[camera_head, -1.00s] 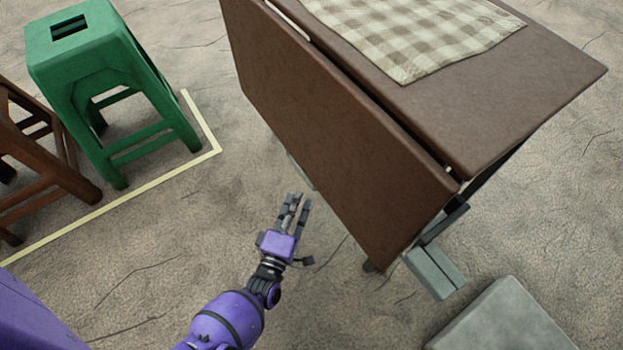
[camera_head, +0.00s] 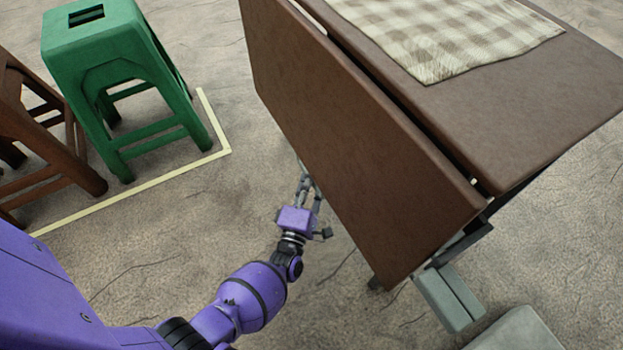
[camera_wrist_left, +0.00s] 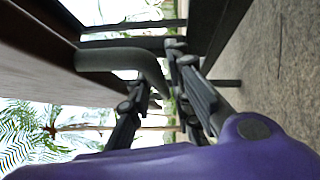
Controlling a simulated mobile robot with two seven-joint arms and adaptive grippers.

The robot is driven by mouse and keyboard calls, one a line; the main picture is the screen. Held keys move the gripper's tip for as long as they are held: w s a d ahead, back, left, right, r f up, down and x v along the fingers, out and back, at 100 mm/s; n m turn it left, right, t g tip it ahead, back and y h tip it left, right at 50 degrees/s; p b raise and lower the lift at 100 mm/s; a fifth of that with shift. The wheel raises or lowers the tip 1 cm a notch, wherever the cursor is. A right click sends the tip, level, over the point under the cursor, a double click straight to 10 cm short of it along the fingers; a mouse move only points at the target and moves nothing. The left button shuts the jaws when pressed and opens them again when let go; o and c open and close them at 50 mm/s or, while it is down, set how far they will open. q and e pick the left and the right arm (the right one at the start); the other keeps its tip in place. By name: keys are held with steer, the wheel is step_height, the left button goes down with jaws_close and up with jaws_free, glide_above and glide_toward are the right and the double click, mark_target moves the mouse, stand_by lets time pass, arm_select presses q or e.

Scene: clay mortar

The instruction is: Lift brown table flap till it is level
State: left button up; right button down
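The brown table flap (camera_head: 350,130) hangs tilted down from the near side of the brown tabletop (camera_head: 500,110), with a narrow gap between them. My left gripper (camera_head: 308,178) is at the flap's lower edge, with its fingertips partly hidden by the flap in the head view. In the left wrist view, the flap's underside (camera_wrist_left: 35,75) is at upper left. A grey bent bar (camera_wrist_left: 115,60) runs under it, and its curved end lies between the parted fingers of my left gripper (camera_wrist_left: 163,75). Whether they touch it is unclear. My right gripper is out of view.
A checked cloth (camera_head: 440,35) lies on the tabletop. A green stool (camera_head: 110,50) and a brown stool (camera_head: 45,140) stand at left, beside a pale floor line (camera_head: 150,187). A grey block (camera_head: 520,332) is at lower right. Floor between my arm and the stools is clear.

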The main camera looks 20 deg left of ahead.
arm_select(q)
jaws_close()
steer(key=shift+s, duration=0.1)
